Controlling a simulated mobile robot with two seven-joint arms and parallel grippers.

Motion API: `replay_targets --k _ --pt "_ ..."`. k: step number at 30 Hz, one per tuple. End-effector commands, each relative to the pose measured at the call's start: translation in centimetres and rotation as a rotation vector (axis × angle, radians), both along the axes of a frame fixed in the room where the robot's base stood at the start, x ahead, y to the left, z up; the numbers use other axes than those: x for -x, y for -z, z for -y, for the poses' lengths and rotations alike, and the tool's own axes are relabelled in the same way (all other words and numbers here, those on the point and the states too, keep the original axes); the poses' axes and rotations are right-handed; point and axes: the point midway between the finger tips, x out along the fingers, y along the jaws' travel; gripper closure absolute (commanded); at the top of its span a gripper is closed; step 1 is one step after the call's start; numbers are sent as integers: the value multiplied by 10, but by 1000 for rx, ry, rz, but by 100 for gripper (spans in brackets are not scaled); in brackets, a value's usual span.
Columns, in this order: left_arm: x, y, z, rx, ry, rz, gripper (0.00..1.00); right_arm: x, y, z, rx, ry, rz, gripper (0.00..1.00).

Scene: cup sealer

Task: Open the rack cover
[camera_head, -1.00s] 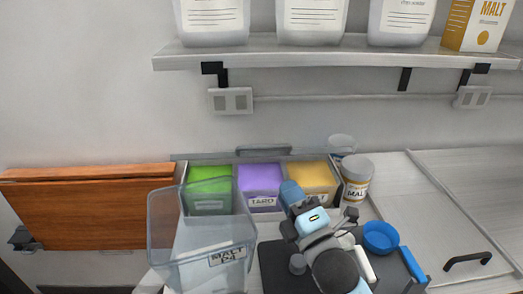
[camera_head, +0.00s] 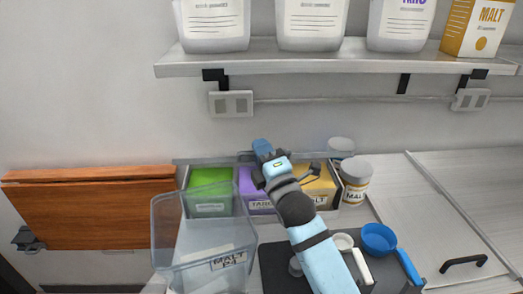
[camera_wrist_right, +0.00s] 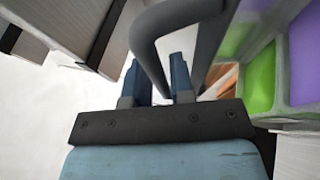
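The rack (camera_head: 226,212) holds green (camera_head: 208,190), purple (camera_head: 247,186) and yellow (camera_head: 321,186) containers. A grey strip, apparently the rack cover's edge (camera_head: 208,161), runs along its back. Its dark handle (camera_head: 244,155) is mostly hidden behind my gripper in the head view. My right gripper (camera_head: 262,148) is at this handle, above the purple container. In the right wrist view, my gripper's (camera_wrist_right: 156,80) blue fingers are apart, with one bar of the grey looped handle (camera_wrist_right: 146,50) between them. Firm contact does not show. My left gripper is out of view.
A clear bin (camera_head: 205,235) stands in front of the rack at left. Malt jar (camera_head: 356,180), blue cup (camera_head: 379,238) and white scoop (camera_head: 343,241) are at right. A shelf (camera_head: 330,62) with tubs overhangs the back. A wooden board (camera_head: 85,210) is at left.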

Motion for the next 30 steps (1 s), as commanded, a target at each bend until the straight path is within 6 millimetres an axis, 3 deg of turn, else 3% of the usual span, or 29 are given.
replay_targets --k 4,7,30 --pt "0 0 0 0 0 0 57 0 0 0 0 0 0 78" --pt "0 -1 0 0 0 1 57 0 0 0 1 0 0 100" --pt "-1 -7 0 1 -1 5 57 -6 -5 0 1 1 -9 100"
